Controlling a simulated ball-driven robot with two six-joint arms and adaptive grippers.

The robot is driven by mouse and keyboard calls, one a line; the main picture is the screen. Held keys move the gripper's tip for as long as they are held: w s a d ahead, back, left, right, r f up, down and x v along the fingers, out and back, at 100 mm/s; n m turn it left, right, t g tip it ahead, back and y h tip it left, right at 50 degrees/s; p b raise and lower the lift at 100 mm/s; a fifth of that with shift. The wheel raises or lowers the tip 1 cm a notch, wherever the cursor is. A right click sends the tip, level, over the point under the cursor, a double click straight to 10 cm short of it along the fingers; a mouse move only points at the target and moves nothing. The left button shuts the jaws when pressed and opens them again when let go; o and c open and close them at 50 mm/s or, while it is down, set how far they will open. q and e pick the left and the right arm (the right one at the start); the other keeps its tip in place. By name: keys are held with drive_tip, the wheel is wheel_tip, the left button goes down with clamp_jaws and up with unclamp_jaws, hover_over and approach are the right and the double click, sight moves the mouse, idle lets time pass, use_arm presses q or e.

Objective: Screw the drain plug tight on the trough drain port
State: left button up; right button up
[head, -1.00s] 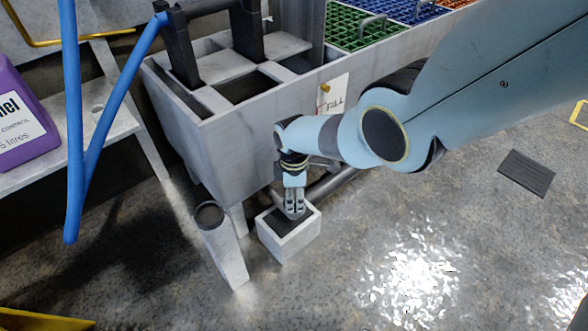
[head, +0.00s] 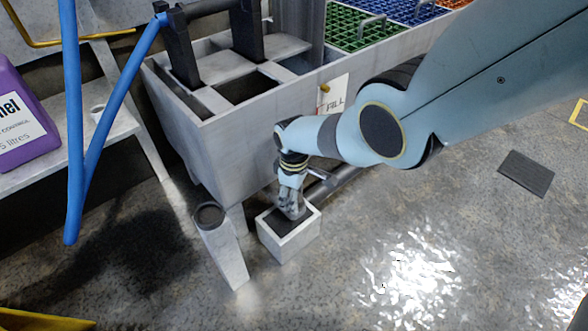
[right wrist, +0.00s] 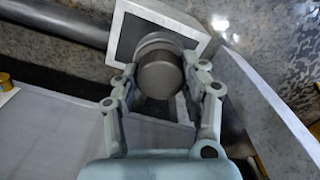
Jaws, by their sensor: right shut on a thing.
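My right gripper (head: 292,211) points down at the white box with a dark top (head: 292,246) on the floor in the head view. In the right wrist view its two fingers (right wrist: 161,84) are shut on a dark grey round plug (right wrist: 160,76), one on each side. The plug is over the dark top of the box; I cannot tell whether it touches it. In the head view the plug is hidden by the fingers. The grey trough (head: 250,128) stands just behind the gripper. I cannot make out its drain port. My left gripper is not in view.
A slanted pale post with a dark round end (head: 222,248) stands left of the box. A dark pipe (head: 340,183) runs behind the gripper. The floor at right is mostly clear.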

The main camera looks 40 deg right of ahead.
drive_tip(key=m, duration=0.4)
drive_tip(key=shift+m, duration=0.4)
drive_tip(key=m, duration=0.5)
drive_tip(key=o, duration=1.4)
drive_tip(key=shift+c, duration=0.5)
